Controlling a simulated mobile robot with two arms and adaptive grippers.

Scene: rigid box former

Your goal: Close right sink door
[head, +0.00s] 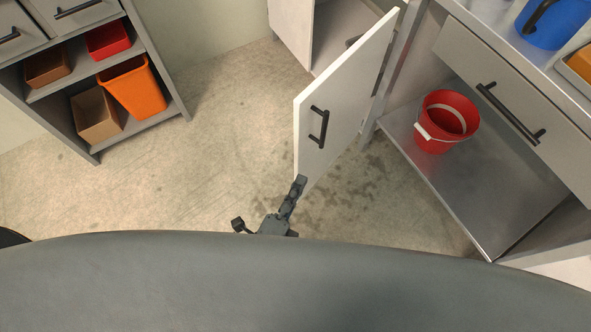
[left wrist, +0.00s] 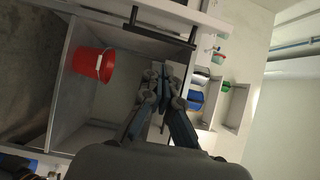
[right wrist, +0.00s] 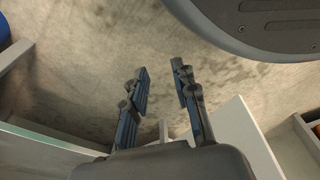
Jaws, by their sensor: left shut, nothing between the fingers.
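The sink door (head: 345,95), a white panel with a black bar handle (head: 319,127), stands swung out from the white cabinet (head: 291,32) in the head view. My left gripper (head: 300,181) is shut and empty. In the head view it overlaps the door's lower near corner; I cannot tell if they touch. Its fingers also show together in the left wrist view (left wrist: 160,72). My right gripper (right wrist: 160,68) is open and empty in the right wrist view, with floor showing between its fingers. White panels (right wrist: 245,140) stand beside it; I cannot tell if one is the door.
A metal workbench with a drawer (head: 515,85) stands to the right, a red bucket (head: 433,137) on its lower shelf (head: 485,190). A grey shelf unit (head: 172,85) with several bins stands at the left. The floor (head: 225,125) between is clear.

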